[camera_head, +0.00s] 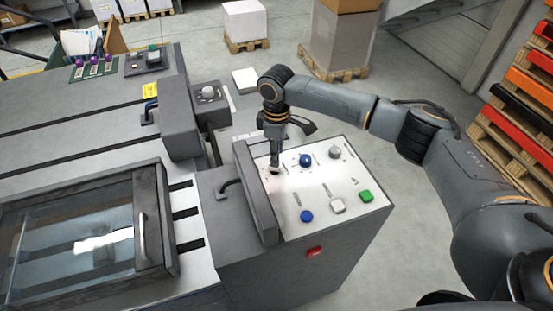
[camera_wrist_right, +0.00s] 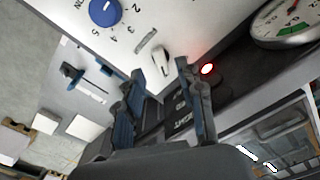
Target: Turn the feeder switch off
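A white lever switch (camera_wrist_right: 161,62) shows in the right wrist view on the control panel (camera_head: 317,228), between a blue dial and a small lit red lamp (camera_wrist_right: 208,68). I cannot read a label naming it as the feeder switch. My right gripper (camera_head: 273,165) points down at the far left part of the panel in the head view. In the wrist view its two fingers (camera_wrist_right: 158,72) are apart, one on each side of the lever, with nothing clamped between them. Whether a finger touches the lever I cannot tell. My left gripper is out of view.
The panel also carries blue knobs (camera_head: 306,160), a grey knob (camera_head: 335,151), a green button (camera_head: 366,196) and a white button (camera_head: 338,206). A round gauge (camera_wrist_right: 290,22) sits beside the lamp. A raised dark edge (camera_head: 256,196) borders the panel's left side.

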